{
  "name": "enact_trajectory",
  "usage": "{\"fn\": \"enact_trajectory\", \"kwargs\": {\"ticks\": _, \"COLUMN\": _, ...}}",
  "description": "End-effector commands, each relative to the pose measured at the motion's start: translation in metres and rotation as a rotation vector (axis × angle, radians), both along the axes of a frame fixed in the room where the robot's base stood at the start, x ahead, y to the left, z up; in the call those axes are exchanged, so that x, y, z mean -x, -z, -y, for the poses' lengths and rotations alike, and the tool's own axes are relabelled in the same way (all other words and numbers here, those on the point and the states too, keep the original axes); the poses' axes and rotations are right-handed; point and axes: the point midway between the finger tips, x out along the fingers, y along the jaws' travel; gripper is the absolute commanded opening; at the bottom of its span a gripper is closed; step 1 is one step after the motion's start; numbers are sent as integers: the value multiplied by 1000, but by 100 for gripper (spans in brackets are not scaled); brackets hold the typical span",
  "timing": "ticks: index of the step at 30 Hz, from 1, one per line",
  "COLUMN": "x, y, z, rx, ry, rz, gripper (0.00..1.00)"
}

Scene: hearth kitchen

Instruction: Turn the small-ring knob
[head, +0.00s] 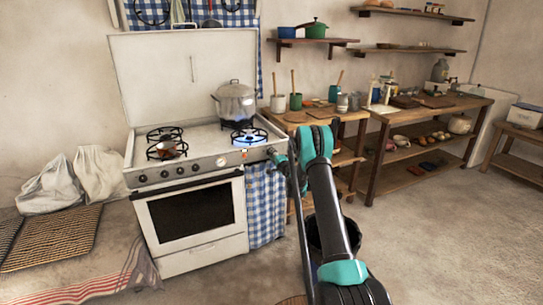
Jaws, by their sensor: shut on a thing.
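The white stove (185,236) stands left of centre with its lid raised. Dark knobs (165,173) run along the left part of its front panel, and a pale round dial (221,161) sits further right. My gripper (273,154) is at the right end of this panel, small and partly hidden by my arm. It is shut on what appears to be a stove knob there. That knob is covered, so its angle and marking cannot be made out. A blue flame (248,137) burns at the front right ring.
A lidded metal pot (235,101) stands at the back right of the hob. A blue checked curtain (265,203) hangs right of the oven, beside my arm. A wooden workbench (430,107) stands behind. The floor at right is clear.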

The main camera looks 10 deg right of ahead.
Motion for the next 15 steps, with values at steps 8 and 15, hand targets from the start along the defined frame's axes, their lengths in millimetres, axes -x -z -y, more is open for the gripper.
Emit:
{"fn": "enact_trajectory", "kwargs": {"ticks": 8, "x": 1, "y": 1, "z": -1, "rx": 7, "ry": -2, "rz": 2, "gripper": 4}}
{"fn": "enact_trajectory", "kwargs": {"ticks": 15, "x": 1, "y": 1, "z": -1, "rx": 7, "ry": -1, "rz": 2, "gripper": 44}}
